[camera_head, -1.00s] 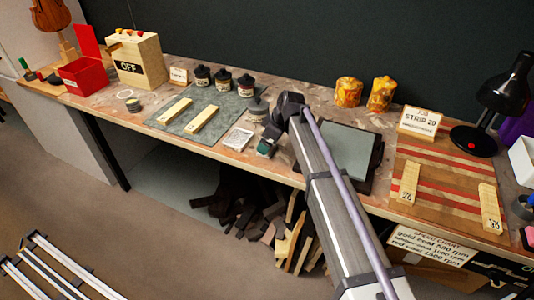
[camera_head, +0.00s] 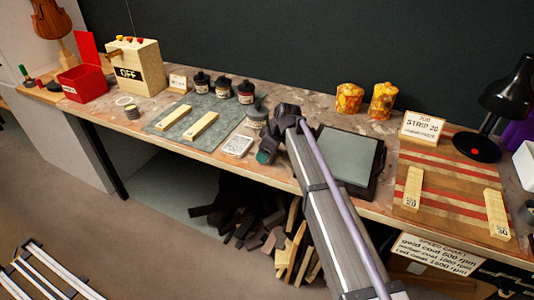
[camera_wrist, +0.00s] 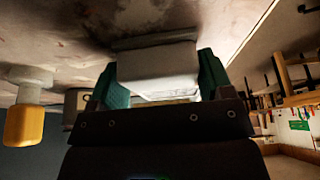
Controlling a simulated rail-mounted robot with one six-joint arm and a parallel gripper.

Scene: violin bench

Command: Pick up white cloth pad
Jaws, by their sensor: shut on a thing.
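The white cloth pad (camera_wrist: 157,72) shows in the wrist view as a pale block between the two green fingertips of my gripper (camera_wrist: 160,80). The fingers are shut on its sides. Its far end lies close to the bench surface; I cannot tell whether it touches.
A dark-framed grey plate (camera_head: 350,158) is on the right. A grey mat (camera_head: 165,125) holds two wooden strips. An amber-and-white object (camera_wrist: 24,120) shows in the wrist view.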

